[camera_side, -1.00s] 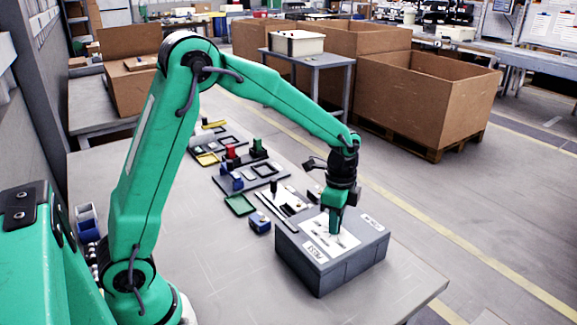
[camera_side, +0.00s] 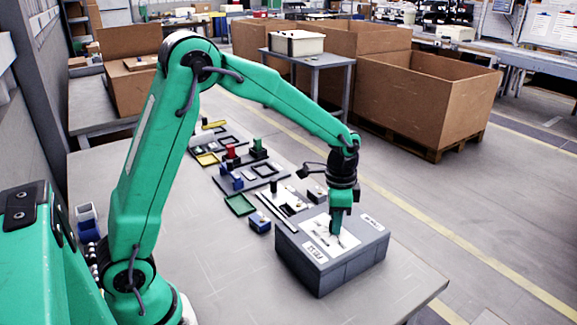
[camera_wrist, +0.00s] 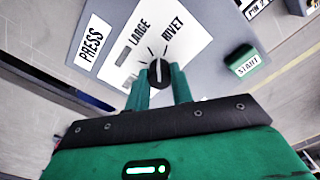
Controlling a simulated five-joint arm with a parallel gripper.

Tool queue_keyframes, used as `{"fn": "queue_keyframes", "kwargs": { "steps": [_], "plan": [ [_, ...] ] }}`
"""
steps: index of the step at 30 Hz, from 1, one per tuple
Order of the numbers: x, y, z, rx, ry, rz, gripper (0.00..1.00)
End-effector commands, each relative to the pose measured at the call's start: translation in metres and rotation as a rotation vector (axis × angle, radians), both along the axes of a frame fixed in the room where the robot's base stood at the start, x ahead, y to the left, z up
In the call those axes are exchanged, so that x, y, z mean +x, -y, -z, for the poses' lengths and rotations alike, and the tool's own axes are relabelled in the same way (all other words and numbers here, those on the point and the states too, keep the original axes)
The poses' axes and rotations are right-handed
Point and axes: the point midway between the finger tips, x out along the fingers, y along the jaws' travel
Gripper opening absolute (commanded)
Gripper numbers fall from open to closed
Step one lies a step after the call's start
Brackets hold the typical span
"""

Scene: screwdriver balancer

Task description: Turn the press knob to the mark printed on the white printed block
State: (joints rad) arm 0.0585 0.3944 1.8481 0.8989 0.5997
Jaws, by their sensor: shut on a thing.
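The press knob (camera_wrist: 159,73) is black and round with a white pointer line, and sits on a white panel (camera_wrist: 190,48) among several black tick marks. In the wrist view its line points roughly up, between the words LARGE and RIVET. My gripper (camera_wrist: 161,78) has a green finger on each side of the knob and is shut on it. In the side view my gripper (camera_side: 336,231) points down at the top of the grey box (camera_side: 345,268), and its fingers hide the knob. I cannot pick out the white printed block with certainty.
A PRESS label (camera_wrist: 90,43) and a green START button (camera_wrist: 243,61) are near the knob. The table's front is clear.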

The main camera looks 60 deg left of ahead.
Motion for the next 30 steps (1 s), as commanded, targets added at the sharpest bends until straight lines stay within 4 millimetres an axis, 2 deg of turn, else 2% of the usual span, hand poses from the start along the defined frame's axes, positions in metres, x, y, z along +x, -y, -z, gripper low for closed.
{"fn": "queue_keyframes", "kwargs": {
  "steps": [30],
  "plan": [
    [-0.0004,-0.0013,-0.0009,0.001,-0.001,-0.95,0.0]
  ]
}}
